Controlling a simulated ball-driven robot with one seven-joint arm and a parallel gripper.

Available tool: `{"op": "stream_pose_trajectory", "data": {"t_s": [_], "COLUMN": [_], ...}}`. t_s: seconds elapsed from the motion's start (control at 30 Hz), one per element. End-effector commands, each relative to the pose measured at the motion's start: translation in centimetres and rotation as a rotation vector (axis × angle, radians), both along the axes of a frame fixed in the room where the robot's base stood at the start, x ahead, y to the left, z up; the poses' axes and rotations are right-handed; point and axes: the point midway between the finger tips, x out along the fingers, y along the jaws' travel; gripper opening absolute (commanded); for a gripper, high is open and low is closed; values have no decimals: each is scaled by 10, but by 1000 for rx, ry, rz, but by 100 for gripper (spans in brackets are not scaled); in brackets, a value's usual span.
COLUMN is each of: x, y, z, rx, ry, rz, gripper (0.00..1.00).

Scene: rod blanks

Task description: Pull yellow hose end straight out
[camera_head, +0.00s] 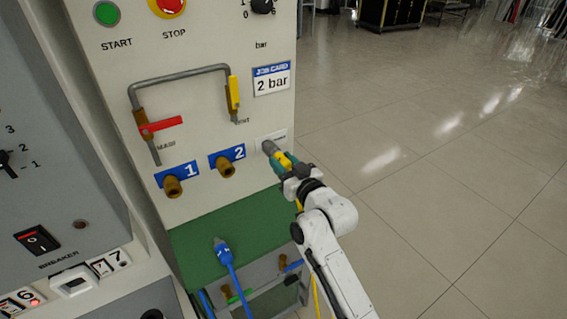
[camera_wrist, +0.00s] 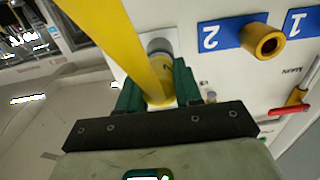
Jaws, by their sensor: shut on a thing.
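The yellow hose end (camera_head: 284,160) is at the right side of the white panel, in line with a grey fitting (camera_head: 268,146) on a small white plate. In the wrist view the yellow hose (camera_wrist: 112,35) bends down from the upper left to between my fingers. Its yellow collar meets the grey fitting (camera_wrist: 159,45), with no clear gap seen. My gripper (camera_head: 287,163) is shut on the yellow hose end, its green fingers (camera_wrist: 158,92) on either side of it. The fingers and the hose hide part of the end.
Brass ports 1 (camera_head: 173,186) and 2 (camera_head: 226,167) are left of the fitting. A red-handled valve (camera_head: 160,125) and a yellow-handled valve (camera_head: 234,92) sit above. A blue hose end (camera_head: 221,248) lies over the green shelf (camera_head: 232,238). Open floor lies right.

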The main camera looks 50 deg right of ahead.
Motion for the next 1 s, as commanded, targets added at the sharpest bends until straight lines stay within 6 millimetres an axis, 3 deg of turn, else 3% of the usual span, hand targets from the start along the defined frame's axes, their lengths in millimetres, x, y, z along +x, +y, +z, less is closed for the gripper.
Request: {"op": "stream_pose_trajectory", "data": {"t_s": [0.13,1.0], "x": [0,-16], "y": [0,5], "z": [0,1], "rx": [0,0], "ry": [0,-1], "rz": [0,0], "gripper": [0,0]}}
